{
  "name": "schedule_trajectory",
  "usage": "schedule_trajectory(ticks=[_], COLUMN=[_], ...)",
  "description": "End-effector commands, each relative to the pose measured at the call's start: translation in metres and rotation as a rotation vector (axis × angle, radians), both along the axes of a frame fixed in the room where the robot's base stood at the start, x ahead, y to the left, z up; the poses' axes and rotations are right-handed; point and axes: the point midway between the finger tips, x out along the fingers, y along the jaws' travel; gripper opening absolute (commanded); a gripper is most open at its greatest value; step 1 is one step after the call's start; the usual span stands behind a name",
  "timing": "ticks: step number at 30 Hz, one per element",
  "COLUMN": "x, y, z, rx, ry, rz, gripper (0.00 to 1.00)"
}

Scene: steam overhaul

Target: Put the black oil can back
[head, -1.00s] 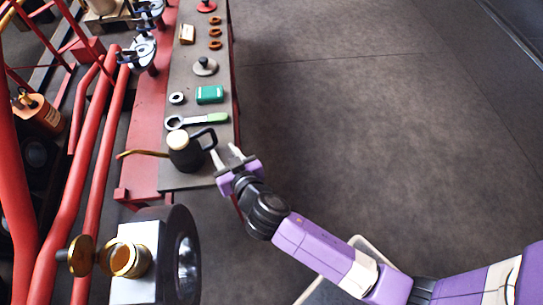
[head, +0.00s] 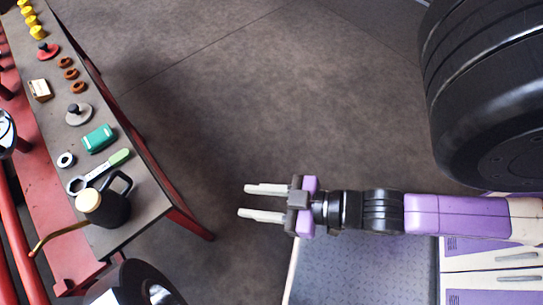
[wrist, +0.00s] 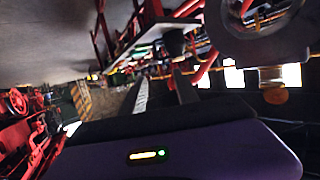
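The black oil can (head: 104,206) stands upright near the front end of the long bench (head: 150,205) in the head view. It has a cream lid, a thin brass spout pointing left and a handle on its right. My gripper (head: 264,203) is open and empty over the floor, well to the right of the can and bench. The wrist view is tilted; a small dark shape on the bench there (wrist: 174,42) looks like the can.
By the can lie a green-handled wrench (head: 100,172), a white ring (head: 66,160) and a green box (head: 99,138). Orange rings (head: 72,74) lie farther back. Floor between bench and gripper is clear.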

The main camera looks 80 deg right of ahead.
Motion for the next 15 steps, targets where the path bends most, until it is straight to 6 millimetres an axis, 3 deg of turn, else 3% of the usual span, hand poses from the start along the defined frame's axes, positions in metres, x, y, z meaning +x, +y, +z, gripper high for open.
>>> schedule_trajectory(ticks=[1, 6, 15], x=[-0.013, -0.033, -0.038], y=[-0.002, -0.008, -0.010], z=[0.013, 0.047, 0.057], rx=[-0.003, -0.019, -0.027], ry=[-0.006, -0.041, -0.054], rz=[-0.009, -0.028, -0.036], gripper=[0.37, 0.37, 0.37])
